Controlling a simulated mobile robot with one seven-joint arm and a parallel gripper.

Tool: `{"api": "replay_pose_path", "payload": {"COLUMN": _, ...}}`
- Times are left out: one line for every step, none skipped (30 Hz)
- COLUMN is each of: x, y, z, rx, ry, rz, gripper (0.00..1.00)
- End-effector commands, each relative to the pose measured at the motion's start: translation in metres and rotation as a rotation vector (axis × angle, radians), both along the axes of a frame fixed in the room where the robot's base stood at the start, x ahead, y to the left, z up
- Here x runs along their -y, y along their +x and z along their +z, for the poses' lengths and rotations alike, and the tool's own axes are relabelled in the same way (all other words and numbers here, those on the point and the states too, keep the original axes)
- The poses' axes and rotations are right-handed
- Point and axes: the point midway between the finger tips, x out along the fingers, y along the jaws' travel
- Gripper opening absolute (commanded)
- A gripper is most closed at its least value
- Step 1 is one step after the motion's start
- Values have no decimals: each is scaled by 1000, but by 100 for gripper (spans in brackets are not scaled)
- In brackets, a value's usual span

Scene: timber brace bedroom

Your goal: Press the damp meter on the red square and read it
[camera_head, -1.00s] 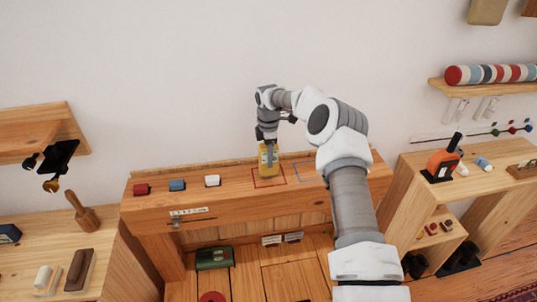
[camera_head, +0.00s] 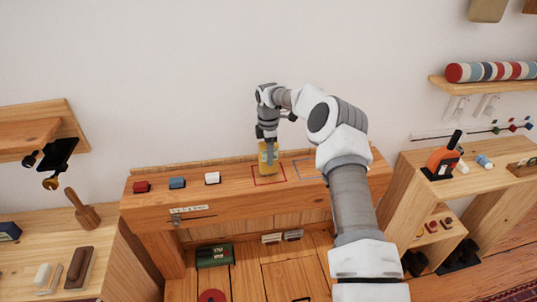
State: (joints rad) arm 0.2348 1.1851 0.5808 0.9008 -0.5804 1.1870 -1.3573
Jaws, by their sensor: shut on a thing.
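The yellow damp meter (camera_head: 268,164) is upright in my gripper (camera_head: 268,147), which is shut on it from above. The meter's lower end is at the red square outline (camera_head: 268,182) on the wooden beam top, and its body covers part of the outline. I cannot tell whether its tip touches the wood. The display is too small to read from here. A blue square outline (camera_head: 307,169) lies to the right, partly hidden by my arm.
A slider scale (camera_head: 191,213) is on the beam's front. A green box (camera_head: 214,255) sits below. Shelves stand at both sides, with an orange tool (camera_head: 442,163) at right.

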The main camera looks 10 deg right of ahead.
Motion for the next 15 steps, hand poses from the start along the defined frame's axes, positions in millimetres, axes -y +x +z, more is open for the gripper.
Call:
{"api": "replay_pose_path", "payload": {"x": 0, "y": 0, "z": -1, "rx": 1, "ry": 0, "rz": 0, "gripper": 0}}
{"api": "replay_pose_path", "payload": {"x": 0, "y": 0, "z": -1, "rx": 1, "ry": 0, "rz": 0, "gripper": 0}}
{"api": "replay_pose_path", "payload": {"x": 0, "y": 0, "z": -2, "rx": 1, "ry": 0, "rz": 0, "gripper": 0}}
{"api": "replay_pose_path", "payload": {"x": 0, "y": 0, "z": -2, "rx": 1, "ry": 0, "rz": 0, "gripper": 0}}
{"api": "replay_pose_path", "payload": {"x": 0, "y": 0, "z": -2, "rx": 1, "ry": 0, "rz": 0, "gripper": 0}}
{"api": "replay_pose_path", "payload": {"x": 0, "y": 0, "z": -3, "rx": 1, "ry": 0, "rz": 0, "gripper": 0}}
{"api": "replay_pose_path", "payload": {"x": 0, "y": 0, "z": -3, "rx": 1, "ry": 0, "rz": 0, "gripper": 0}}
{"api": "replay_pose_path", "payload": {"x": 0, "y": 0, "z": -4, "rx": 1, "ry": 0, "rz": 0, "gripper": 0}}
{"api": "replay_pose_path", "payload": {"x": 0, "y": 0, "z": -4, "rx": 1, "ry": 0, "rz": 0, "gripper": 0}}
{"api": "replay_pose_path", "payload": {"x": 0, "y": 0, "z": -4, "rx": 1, "ry": 0, "rz": 0, "gripper": 0}}
{"api": "replay_pose_path", "payload": {"x": 0, "y": 0, "z": -5, "rx": 1, "ry": 0, "rz": 0, "gripper": 0}}
{"api": "replay_pose_path", "payload": {"x": 0, "y": 0, "z": -5, "rx": 1, "ry": 0, "rz": 0, "gripper": 0}}
{"api": "replay_pose_path", "payload": {"x": 0, "y": 0, "z": -6, "rx": 1, "ry": 0, "rz": 0, "gripper": 0}}
{"api": "replay_pose_path", "payload": {"x": 0, "y": 0, "z": -6, "rx": 1, "ry": 0, "rz": 0, "gripper": 0}}
{"api": "replay_pose_path", "payload": {"x": 0, "y": 0, "z": -6, "rx": 0, "ry": 0, "rz": 0, "gripper": 0}}
